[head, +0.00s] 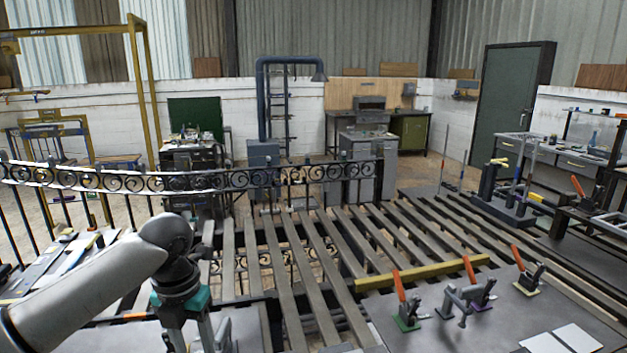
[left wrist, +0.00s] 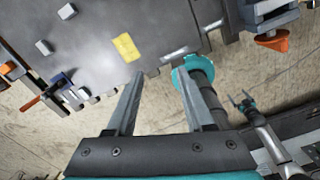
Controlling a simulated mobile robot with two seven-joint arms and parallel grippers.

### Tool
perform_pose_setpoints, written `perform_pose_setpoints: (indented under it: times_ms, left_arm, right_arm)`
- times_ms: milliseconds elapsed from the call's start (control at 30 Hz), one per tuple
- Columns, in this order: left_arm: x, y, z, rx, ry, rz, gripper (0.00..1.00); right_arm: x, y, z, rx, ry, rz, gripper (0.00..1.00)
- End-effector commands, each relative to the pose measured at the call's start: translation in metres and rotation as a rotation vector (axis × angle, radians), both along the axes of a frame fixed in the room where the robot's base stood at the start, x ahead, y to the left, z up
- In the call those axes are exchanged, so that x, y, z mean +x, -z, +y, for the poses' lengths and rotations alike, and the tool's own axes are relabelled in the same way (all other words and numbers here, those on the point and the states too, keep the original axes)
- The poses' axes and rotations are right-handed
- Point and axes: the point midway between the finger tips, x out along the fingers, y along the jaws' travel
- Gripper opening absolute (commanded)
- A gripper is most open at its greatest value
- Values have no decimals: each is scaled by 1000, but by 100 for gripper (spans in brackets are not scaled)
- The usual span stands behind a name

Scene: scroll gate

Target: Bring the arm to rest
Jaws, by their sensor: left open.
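My left arm comes in from the left in the head view. Its gripper (head: 205,335) points down at the bottom edge, where the frame partly cuts it off. In the left wrist view the two fingers (left wrist: 160,77) stand apart with nothing between them, above a grey metal plate's edge and the floor. The black scroll gate (head: 250,178) runs across the middle of the head view, beyond the gripper.
Slatted metal bars (head: 310,260) lie in the middle. A grey table (head: 470,325) at lower right carries clamps with orange handles (head: 398,285) and a yellow bar (head: 425,273). The grey plate (left wrist: 110,45) in the left wrist view bears small blocks and a yellow patch.

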Motion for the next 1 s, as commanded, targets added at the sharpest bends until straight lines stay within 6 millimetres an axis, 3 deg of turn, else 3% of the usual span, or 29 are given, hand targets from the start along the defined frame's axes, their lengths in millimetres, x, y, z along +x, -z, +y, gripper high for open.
perform_pose_setpoints:
  times_ms: [133, 333, 433, 600, 833, 1000]
  left_arm:
    - [-13, 26, -25, -28, -132, -10, 52]
    - [-40, 62, -64, -96, -394, -25, 52]
    - [-58, 79, -85, -152, -584, -25, 52]
    - [-89, 100, -112, -255, -962, -9, 52]
    - [-130, 115, -124, -381, -1550, 49, 52]
    - [-162, 122, -112, -444, -2029, 91, 52]
  right_arm:
    - [9, 0, 1, 1, 0, -15, 100]
    - [46, -3, 2, 6, 0, -73, 100]
    - [43, -3, 2, 6, 0, -69, 100]
    - [21, -1, 1, 3, 0, -33, 100]
    - [16, -1, 1, 1, 0, -25, 100]
    - [18, -1, 1, 2, 0, -27, 100]
